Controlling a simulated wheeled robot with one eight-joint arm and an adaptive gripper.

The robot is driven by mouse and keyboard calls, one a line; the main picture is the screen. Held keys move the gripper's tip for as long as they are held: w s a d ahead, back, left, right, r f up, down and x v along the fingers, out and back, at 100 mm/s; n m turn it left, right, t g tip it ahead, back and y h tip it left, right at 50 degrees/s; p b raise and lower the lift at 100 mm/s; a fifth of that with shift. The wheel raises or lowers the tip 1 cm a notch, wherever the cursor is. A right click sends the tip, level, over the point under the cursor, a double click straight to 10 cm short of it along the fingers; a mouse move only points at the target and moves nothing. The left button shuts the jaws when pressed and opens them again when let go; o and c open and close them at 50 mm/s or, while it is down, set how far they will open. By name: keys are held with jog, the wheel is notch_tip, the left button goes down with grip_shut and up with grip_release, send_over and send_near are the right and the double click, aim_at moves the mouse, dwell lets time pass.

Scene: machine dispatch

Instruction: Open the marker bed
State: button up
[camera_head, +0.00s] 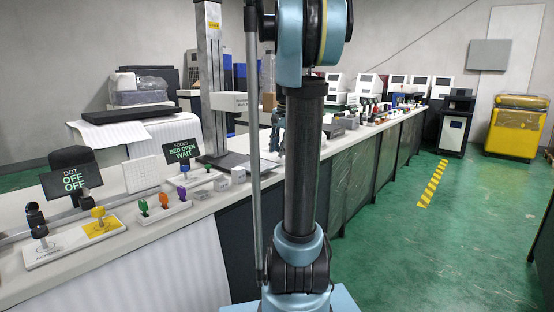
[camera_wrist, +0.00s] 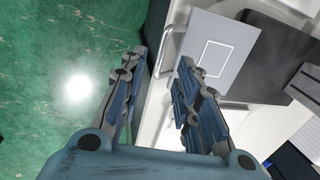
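A light grey plate with a white square outline (camera_wrist: 232,52), which looks like the marker bed, lies on the bench in the wrist view. A screen (camera_head: 182,151) reads "FOCUS BED OPEN WAIT".
A second screen (camera_head: 71,180) reads "DOT OFF OFF". Trays with coloured knobs (camera_head: 163,208) line the bench front. The green floor (camera_head: 460,230) to the right is mostly clear; a yellow bin (camera_head: 516,130) stands at the far right.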

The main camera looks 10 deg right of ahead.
jog(key=r, duration=0.5)
jog(key=shift+s+d+r, duration=0.25)
jog(key=shift+s+d, duration=0.05)
jog(key=shift+s, duration=0.1)
jog(key=s+a+f+n, duration=0.3)
jog(key=s+f, duration=0.5)
jog(key=s, duration=0.2)
jog(key=s+a+f+n, duration=0.3)
jog(key=s+f+n, duration=0.1)
jog(key=s+f, duration=0.5)
jog(key=s+a+f+n+h, duration=0.1)
jog(key=s+a+f+n, duration=0.2)
jog(key=s+f, duration=0.5)
jog(key=s, duration=0.4)
jog(key=shift+f+n+t, duration=0.25)
jog(key=shift+n+t, duration=0.05)
jog(key=shift+n, duration=0.1)
jog(key=shift+w+f, duration=0.2)
jog(key=shift+w, duration=0.3)
